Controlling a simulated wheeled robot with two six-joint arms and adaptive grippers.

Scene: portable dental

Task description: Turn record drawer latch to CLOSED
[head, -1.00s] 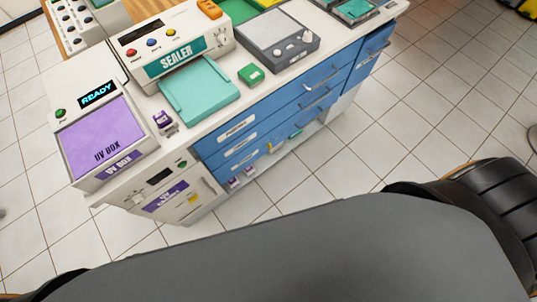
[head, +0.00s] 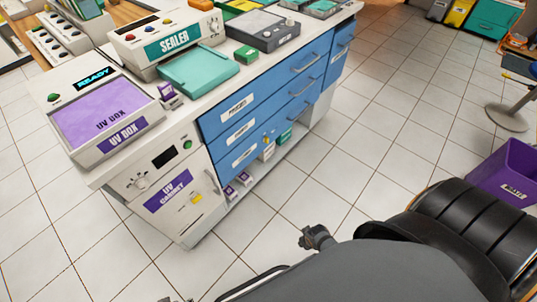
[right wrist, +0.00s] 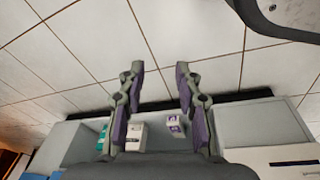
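The blue drawers (head: 268,95) stand in the bench front in the head view, with white labels on the left and grey bar handles. The label words are too small to read surely. A small yellow piece (head: 265,139) shows at the lower drawer; I cannot tell whether it is the latch or how it is turned. My right gripper (right wrist: 160,85) is open and empty in the right wrist view, its two purple-padded fingers apart, with the low shelf behind it. A small dark grey arm or gripper part (head: 318,237) shows over the floor, apart from the drawers. My left gripper is not identifiable.
The UV cabinet (head: 165,185) is left of the drawers, with the UV box (head: 105,118) above. The sealer (head: 165,35) and teal tray (head: 198,72) are on the bench. Small boxes (right wrist: 137,133) sit on the low shelf. A purple waste bin (head: 505,170) stands right. Tiled floor before the drawers is clear.

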